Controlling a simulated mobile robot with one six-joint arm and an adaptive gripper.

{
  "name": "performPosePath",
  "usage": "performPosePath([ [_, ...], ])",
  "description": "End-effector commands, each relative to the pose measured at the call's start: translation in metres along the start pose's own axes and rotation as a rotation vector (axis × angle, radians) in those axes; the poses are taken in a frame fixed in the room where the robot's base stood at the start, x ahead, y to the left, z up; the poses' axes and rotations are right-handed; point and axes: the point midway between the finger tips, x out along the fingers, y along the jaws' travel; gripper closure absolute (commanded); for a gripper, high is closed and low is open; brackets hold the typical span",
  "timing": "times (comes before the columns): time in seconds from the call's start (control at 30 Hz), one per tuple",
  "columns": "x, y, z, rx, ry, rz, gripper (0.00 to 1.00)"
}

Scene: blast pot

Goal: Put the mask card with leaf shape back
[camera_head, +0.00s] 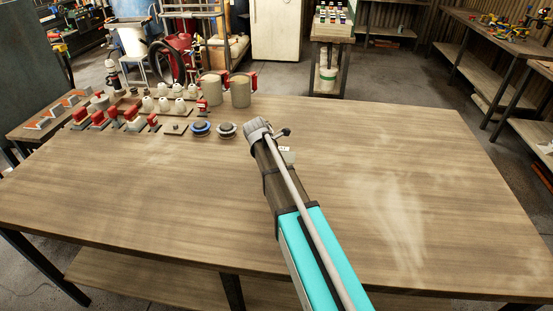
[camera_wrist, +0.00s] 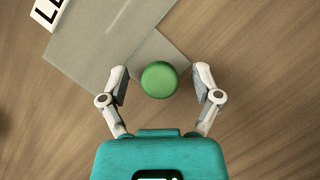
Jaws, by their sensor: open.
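In the wrist view, a flat grey card (camera_wrist: 105,40) lies below my gripper (camera_wrist: 161,74), partly cut off by the top edge. A round green knob (camera_wrist: 159,79) sits at its lower end. My gripper is open, with one finger on each side of the knob and clear gaps between. A white label (camera_wrist: 47,12) with black letters lies by the card's upper left, cut off by the frame. No leaf shape is readable.
The wooden table (camera_head: 420,190) is clear at right and front.

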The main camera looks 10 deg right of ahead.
Motion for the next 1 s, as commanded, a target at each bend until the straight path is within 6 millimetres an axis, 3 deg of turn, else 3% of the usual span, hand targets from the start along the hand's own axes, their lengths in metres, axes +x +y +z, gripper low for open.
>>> performPosePath([
  [0.23,0.0,0.0,-0.0001,0.0,0.0,0.0,0.19],
  [0.27,0.0,0.0,-0.0001,0.0,0.0,0.0,0.22],
  [0.6,0.0,0.0,-0.0001,0.0,0.0,0.0,0.85],
  [0.7,0.0,0.0,-0.0001,0.0,0.0,0.0,1.0],
  [1.0,-0.0003,-0.0001,0.0002,0.0,0.0,0.0,1.0],
])
